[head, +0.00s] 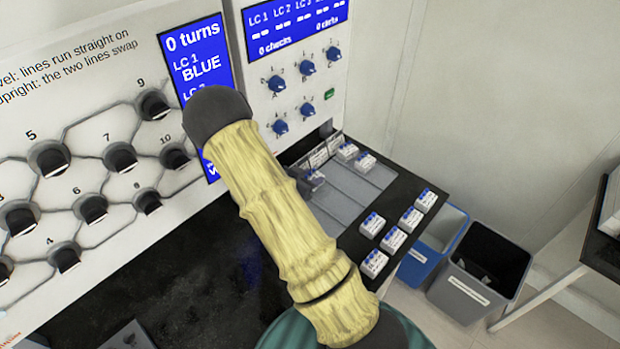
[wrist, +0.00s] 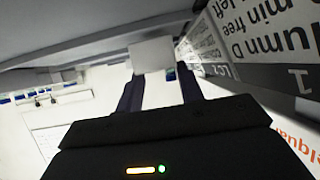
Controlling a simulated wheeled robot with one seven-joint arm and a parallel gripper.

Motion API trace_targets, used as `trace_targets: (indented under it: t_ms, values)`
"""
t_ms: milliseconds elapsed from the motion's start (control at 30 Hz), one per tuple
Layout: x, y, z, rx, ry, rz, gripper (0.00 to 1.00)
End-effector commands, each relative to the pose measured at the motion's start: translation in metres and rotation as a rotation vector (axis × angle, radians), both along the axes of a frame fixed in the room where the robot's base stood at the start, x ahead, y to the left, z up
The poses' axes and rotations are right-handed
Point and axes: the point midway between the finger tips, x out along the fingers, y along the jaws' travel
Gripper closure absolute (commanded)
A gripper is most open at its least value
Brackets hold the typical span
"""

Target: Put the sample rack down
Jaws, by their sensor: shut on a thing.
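In the wrist view my gripper (wrist: 158,82) has its two dark fingers on either side of a pale block with a small blue patch, which looks like the sample rack (wrist: 152,55). The jaws are shut on it. Large printed labels (wrist: 262,45) stand close on its right, and a grey surface runs along the top of the picture. Whether the rack touches anything below cannot be told.
The grey slotted tray (head: 345,190) on the black bench holds a few white racks with blue tops (head: 364,162). Several more racks (head: 410,220) stand on the bench right of it. Blue and grey bins (head: 480,275) stand beyond the edge. A knobbed panel (head: 100,130) rises behind.

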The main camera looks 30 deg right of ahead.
Motion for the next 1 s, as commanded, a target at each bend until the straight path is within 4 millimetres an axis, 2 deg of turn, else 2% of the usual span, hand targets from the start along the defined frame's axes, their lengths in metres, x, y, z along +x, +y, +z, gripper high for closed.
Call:
trace_targets:
  t_ms: [100,467,500,600,1000]
  values:
    - [0.0,-0.0001,-0.0074,0.0,0.0,0.001,0.86]
    - [0.0,0.0,-0.0114,-0.001,-0.001,0.001,0.86]
    - [0.0,0.0,-0.0106,0.0,0.0,0.001,0.57]
    - [0.0,0.0,-0.0103,0.0,0.0,0.001,0.4]
    - [-0.0006,0.003,-0.0059,0.0,-0.001,0.002,0.4]
